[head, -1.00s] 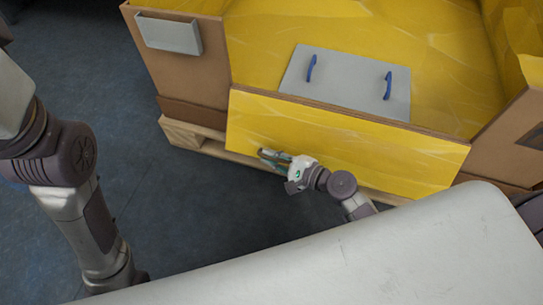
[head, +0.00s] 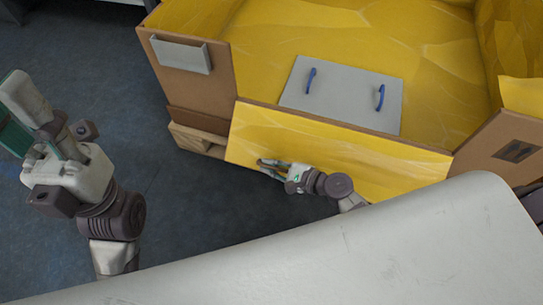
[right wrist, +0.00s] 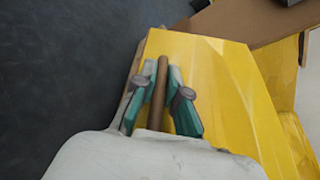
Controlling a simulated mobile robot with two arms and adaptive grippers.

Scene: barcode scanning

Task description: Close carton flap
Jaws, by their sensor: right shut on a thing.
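The carton is a large brown box with a yellow inside. Its front flap (head: 385,175) is yellow on the face toward me and hangs down outside the front, slanting outward, below the opening. My right gripper (head: 262,163) is at the flap's lower left part. The right wrist view shows its teal-padded fingers (right wrist: 160,97) on both sides of the flap's brown edge (right wrist: 160,80), shut on it. The flap's yellow face (right wrist: 215,95) fills the right of that view. My left gripper (head: 22,112) is raised at the left, away from the carton, partly cut off by the frame.
A grey panel with two blue handles (head: 340,95) lies inside the carton. A grey holder (head: 181,54) sits on the carton's left side wall. The carton stands on a wooden pallet (head: 196,140). Dark floor (head: 190,215) is clear at the left.

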